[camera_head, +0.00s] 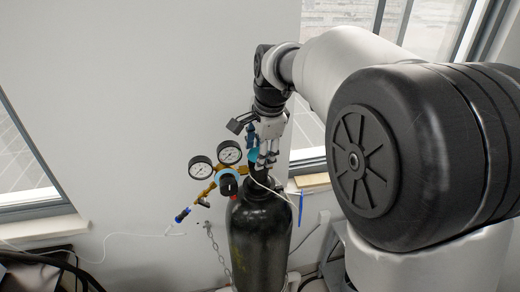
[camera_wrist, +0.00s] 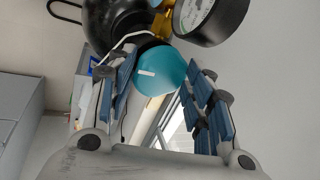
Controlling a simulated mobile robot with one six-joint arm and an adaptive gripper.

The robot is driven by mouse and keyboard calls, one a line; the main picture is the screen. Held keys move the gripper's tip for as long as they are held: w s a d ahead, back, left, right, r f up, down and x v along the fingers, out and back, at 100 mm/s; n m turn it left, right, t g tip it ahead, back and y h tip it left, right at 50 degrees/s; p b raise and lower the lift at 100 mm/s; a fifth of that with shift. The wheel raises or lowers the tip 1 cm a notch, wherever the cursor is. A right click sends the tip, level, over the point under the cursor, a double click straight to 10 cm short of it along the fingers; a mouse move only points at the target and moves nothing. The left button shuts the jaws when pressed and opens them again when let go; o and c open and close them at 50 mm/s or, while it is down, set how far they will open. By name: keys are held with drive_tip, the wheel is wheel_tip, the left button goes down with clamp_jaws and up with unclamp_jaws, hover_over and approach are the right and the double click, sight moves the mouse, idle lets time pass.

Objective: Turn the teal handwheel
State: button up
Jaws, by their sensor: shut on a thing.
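The teal handwheel (camera_wrist: 158,72) is a round knob with a white mark on its face. In the wrist view it sits between the blue-padded fingers of my gripper (camera_wrist: 163,88), which are closed around it. In the head view my gripper (camera_head: 264,158) points down at the top of the black gas cylinder (camera_head: 260,232). Only a small teal patch shows there beside the fingers, and the rest of the wheel is hidden.
Two round gauges (camera_head: 201,167) and brass regulator fittings (camera_head: 208,190) stand close to the left of my gripper. A thin white hose runs left along the wall. A chain (camera_head: 213,240) hangs beside the cylinder. A windowsill (camera_head: 312,181) is behind on the right.

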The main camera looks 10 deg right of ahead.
drive_tip(key=c, duration=0.5)
drive_tip(key=shift+o, duration=0.2)
